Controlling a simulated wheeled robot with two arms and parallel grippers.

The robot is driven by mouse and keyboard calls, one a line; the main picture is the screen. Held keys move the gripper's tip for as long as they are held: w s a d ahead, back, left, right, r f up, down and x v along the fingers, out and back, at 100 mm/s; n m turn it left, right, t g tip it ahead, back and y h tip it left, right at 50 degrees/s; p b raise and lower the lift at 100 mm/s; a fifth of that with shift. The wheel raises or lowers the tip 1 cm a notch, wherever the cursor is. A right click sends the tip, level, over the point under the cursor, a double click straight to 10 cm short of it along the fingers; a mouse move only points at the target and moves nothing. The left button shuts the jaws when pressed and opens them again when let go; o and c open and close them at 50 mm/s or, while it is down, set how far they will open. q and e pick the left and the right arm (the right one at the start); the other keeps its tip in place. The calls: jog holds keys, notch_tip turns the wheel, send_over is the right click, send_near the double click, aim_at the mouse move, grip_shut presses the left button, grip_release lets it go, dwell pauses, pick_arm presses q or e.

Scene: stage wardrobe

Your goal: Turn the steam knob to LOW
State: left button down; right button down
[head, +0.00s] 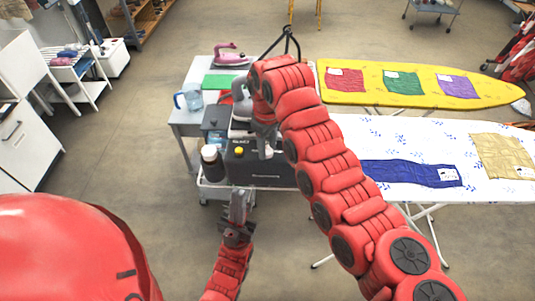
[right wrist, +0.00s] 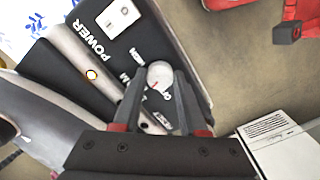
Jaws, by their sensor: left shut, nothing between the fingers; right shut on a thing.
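The steam station is a dark box (head: 268,170) on a cart in the head view. In the right wrist view its dark panel (right wrist: 75,70) carries the word POWER and a white switch (right wrist: 118,16). The white round steam knob (right wrist: 160,74) has a short red mark on its face. My right gripper (right wrist: 163,82) is shut on the knob, a finger on each side. The fingers hide part of the lettering around it. In the head view my right gripper (head: 266,148) reaches down to the box. My left gripper (head: 239,199) is shut and empty in front of the cart.
A purple iron (head: 231,56) is behind. A yellow ironing board (head: 420,84) and a white one (head: 400,140) fill the right. Floor is clear at left.

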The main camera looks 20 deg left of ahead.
jog(key=shift+r+m+b, duration=0.1)
jog(key=shift+m+b, duration=0.35)
jog(key=shift+m, duration=1.05)
jog(key=shift+w, duration=0.1)
jog(key=shift+c, duration=2.2)
grip_release()
notch_tip(320, 180, up, 10)
jog(key=r+b, duration=0.1)
jog(key=b, duration=0.1)
notch_tip(320, 180, up, 5)
jog(key=p, duration=0.4)
send_over(267, 150)
jog(key=shift+r+p, duration=0.7)
jog(key=shift+p, duration=0.1)
